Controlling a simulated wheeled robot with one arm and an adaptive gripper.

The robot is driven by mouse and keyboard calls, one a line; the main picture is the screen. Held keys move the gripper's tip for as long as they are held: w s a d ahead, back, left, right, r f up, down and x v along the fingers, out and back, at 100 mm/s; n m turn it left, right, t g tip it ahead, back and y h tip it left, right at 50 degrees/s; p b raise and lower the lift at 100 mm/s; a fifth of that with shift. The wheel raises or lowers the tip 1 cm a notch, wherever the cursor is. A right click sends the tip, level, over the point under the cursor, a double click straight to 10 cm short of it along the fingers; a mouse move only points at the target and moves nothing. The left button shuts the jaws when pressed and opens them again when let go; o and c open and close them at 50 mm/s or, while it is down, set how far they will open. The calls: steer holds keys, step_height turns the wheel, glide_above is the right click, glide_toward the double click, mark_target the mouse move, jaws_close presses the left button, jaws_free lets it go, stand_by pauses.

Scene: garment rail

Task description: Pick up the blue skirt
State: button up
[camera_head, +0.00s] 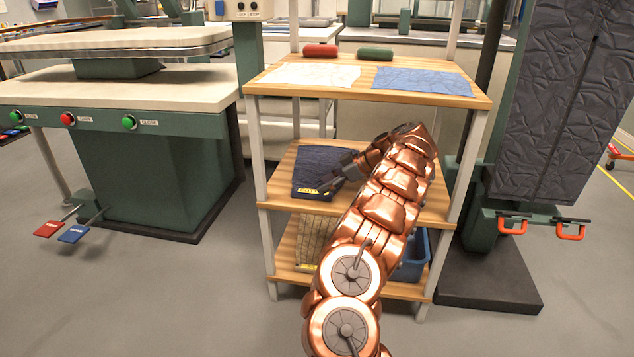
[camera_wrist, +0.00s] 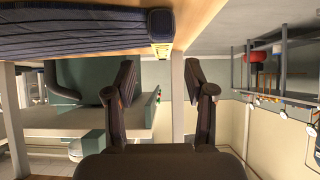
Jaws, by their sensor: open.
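A folded dark blue garment (camera_head: 318,164), which I take as the blue skirt, lies on the middle wooden shelf of the rack. It has a yellow label at its front edge. My gripper (camera_head: 335,180) reaches in from the right, at the garment's front right side. The wrist view shows the pleated dark blue skirt (camera_wrist: 80,28) along the top left, with its yellow label near the centre. My gripper (camera_wrist: 162,88) is open there, with nothing between its fingers. In the head view, I cannot tell whether a finger touches the skirt.
The rack's top shelf (camera_head: 290,88) holds a white cloth (camera_head: 312,76), a light blue cloth (camera_head: 424,81), and red and green rolls. The bottom shelf holds a beige item (camera_head: 314,240) and a blue bin (camera_head: 415,255). A green press (camera_head: 150,165) stands left, a dark padded board (camera_head: 560,110) right.

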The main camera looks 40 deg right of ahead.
mark_target(312, 191)
steer(key=b+x, duration=0.2)
steer(key=x, duration=0.2)
steer(key=shift+w+a+f, duration=0.15)
steer(key=shift+a+f, duration=0.15)
steer(key=shift+a, duration=0.05)
steer(key=shift+c, duration=0.2)
jaws_close()
